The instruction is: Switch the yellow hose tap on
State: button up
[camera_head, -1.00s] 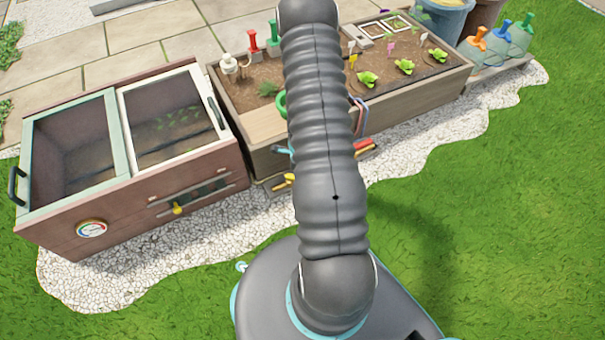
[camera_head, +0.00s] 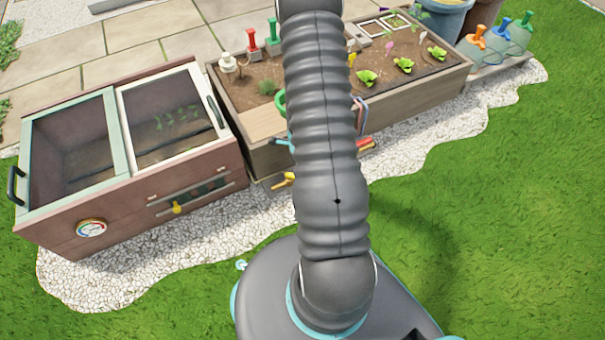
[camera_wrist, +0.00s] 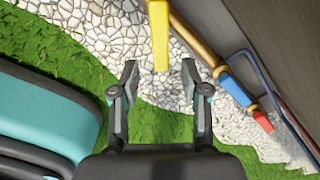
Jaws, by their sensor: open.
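The yellow hose tap handle (camera_wrist: 159,36) is a long flat lever at the top middle of the wrist view. It also shows in the head view (camera_head: 284,180), low on the planter's front, left of my arm. My gripper (camera_wrist: 159,78) is open, with one finger to each side of the lever's near end in the picture. No contact shows, and I cannot tell the depth between them. A brass pipe (camera_wrist: 195,42) runs beside the lever. In the head view my arm hides my gripper.
A blue handle (camera_wrist: 236,90) and a red handle (camera_wrist: 263,121) sit along the pipe to the right, with a blue hose (camera_wrist: 262,80) close by. The wooden planter (camera_head: 415,101) stands behind. A brown cold frame (camera_head: 130,222) is at left. White gravel and open grass lie in front.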

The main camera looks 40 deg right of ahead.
notch_tip(320, 180, up, 8)
dwell(0.4)
jog(key=shift+r, duration=0.15)
